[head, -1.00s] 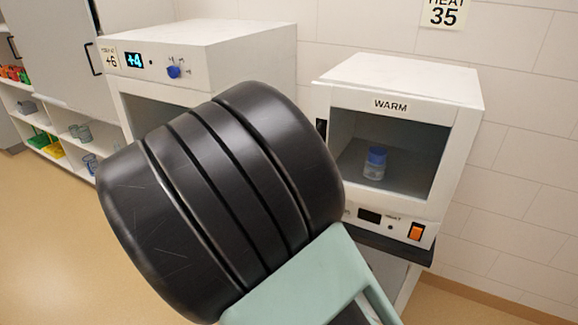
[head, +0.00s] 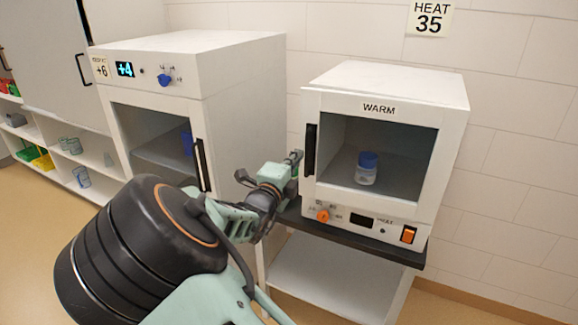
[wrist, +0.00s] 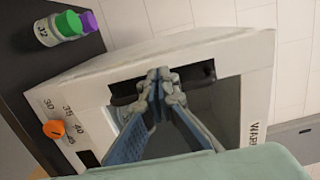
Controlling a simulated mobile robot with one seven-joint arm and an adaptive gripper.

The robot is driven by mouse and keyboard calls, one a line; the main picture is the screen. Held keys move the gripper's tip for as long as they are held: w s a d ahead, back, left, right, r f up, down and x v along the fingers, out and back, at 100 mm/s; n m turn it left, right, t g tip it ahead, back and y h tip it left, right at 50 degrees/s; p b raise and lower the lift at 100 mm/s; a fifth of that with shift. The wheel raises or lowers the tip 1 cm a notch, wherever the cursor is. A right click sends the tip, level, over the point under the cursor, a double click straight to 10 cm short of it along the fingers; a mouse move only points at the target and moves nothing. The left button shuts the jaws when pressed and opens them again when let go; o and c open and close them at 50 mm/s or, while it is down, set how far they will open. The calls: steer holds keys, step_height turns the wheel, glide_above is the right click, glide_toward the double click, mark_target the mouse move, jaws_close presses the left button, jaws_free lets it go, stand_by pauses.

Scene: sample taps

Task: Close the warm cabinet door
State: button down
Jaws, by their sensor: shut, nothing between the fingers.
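The white warm cabinet (head: 395,88) stands at the right in the head view, labelled WARM. Its door window (head: 410,155) faces me, and a dark vertical handle (head: 310,150) is on the door's left side. The door looks shut or nearly so; I cannot tell whether a small gap is left. A blue-capped bottle (head: 366,170) shows behind the window. My gripper (head: 297,160) is at the door's left edge beside the handle, fingers shut and empty. In the wrist view the fingertips (wrist: 163,80) overlap the dark handle (wrist: 198,76); contact is unclear.
Another white cabinet (head: 220,65) with a +4 display stands to the left. The warm cabinet rests on a dark shelf (head: 385,250). A green-capped bottle (wrist: 58,28) and a purple cap (wrist: 90,21) stand close beside it in the wrist view. An orange dial (head: 323,216) sits below the door.

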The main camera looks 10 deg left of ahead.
steer(key=shift+x, duration=1.45)
